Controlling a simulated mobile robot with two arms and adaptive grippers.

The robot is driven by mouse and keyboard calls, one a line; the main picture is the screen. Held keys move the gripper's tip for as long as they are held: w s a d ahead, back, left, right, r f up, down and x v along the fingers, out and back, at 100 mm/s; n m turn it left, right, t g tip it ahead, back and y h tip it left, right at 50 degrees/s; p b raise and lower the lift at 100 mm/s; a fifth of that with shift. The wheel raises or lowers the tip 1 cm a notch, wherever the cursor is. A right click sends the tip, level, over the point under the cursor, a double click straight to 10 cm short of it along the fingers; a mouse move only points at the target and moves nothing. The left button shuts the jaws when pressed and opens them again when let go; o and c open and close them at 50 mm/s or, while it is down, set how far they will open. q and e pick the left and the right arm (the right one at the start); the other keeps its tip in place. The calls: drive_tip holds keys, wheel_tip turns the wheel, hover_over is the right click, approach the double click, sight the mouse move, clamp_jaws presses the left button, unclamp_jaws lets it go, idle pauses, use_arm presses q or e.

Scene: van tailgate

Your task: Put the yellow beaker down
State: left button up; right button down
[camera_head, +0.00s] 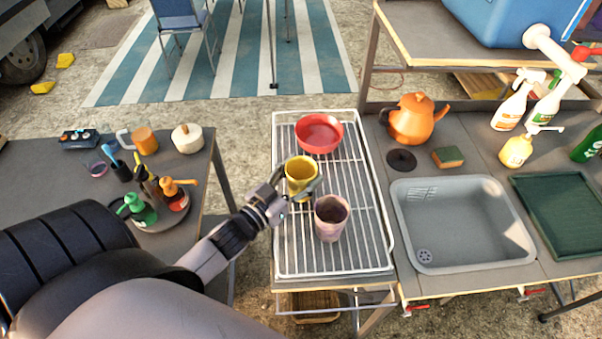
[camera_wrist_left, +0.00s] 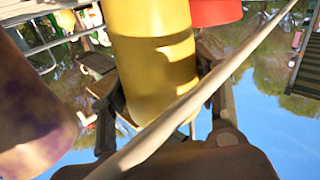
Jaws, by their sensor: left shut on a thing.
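The yellow beaker (camera_head: 301,179) is over the wire dish rack (camera_head: 293,258), between a red bowl and a purplish cup. My left gripper (camera_head: 296,188) comes in from the left, with its fingers around the beaker. It is shut on the beaker, which looks upright. The left wrist view shows the yellow beaker (camera_wrist_left: 155,65) large between my dark fingers. A pale bar crosses in front of it there. I cannot tell whether the beaker's base touches the rack. My right gripper is not in view.
The red bowl (camera_head: 319,134) stands behind the beaker and the purplish cup (camera_head: 331,217) in front right, both close. A grey sink (camera_head: 462,222) and an orange kettle (camera_head: 415,119) are to the right. The rack's front is bare.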

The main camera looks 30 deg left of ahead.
use_arm(q)
drive_tip(key=shift+f, duration=0.1)
drive_tip(key=o, duration=1.1)
